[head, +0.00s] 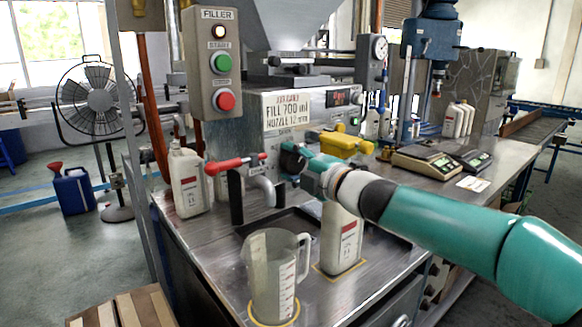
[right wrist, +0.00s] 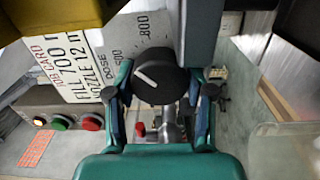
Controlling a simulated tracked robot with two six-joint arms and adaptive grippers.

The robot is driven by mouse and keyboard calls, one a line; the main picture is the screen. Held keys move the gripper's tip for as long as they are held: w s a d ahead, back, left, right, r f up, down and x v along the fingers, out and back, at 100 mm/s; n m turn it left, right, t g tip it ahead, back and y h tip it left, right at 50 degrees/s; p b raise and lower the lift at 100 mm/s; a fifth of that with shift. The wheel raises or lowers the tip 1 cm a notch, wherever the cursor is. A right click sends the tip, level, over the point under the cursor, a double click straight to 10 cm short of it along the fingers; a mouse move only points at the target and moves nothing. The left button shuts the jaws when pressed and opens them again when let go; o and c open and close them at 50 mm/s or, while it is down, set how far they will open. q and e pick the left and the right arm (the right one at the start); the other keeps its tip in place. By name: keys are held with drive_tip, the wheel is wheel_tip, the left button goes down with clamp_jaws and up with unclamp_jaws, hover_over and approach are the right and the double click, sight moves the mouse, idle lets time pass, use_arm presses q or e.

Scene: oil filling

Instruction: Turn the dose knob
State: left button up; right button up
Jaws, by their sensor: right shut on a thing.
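The black dose knob (right wrist: 158,76) is on the filler's front panel, below a DOSE scale (right wrist: 135,50). A white pointer line on the knob slants to the upper left. My right gripper (right wrist: 160,90) has a teal finger on each side of the knob and is shut on it. In the head view my right gripper (head: 303,162) reaches the filler's front from the right, and the dark knob (head: 290,158) is partly hidden by it. My left gripper is not in view.
A red-handled valve (head: 236,164) and nozzle are left of the gripper. A white bottle (head: 341,238) and a clear measuring jug (head: 274,275) stand below my arm. Another bottle (head: 188,180) stands at the left. A job card (head: 287,107) reads FILL 700 ml.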

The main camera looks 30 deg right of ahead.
drive_tip(key=shift+a+f, duration=0.15)
drive_tip(key=shift+f, duration=0.2)
drive_tip(key=o, duration=1.1)
drive_tip(key=shift+r, duration=0.1)
drive_tip(key=shift+o, duration=0.2)
drive_tip(key=shift+r, duration=0.1)
drive_tip(key=s+d, duration=0.1)
drive_tip(key=s, duration=1.1)
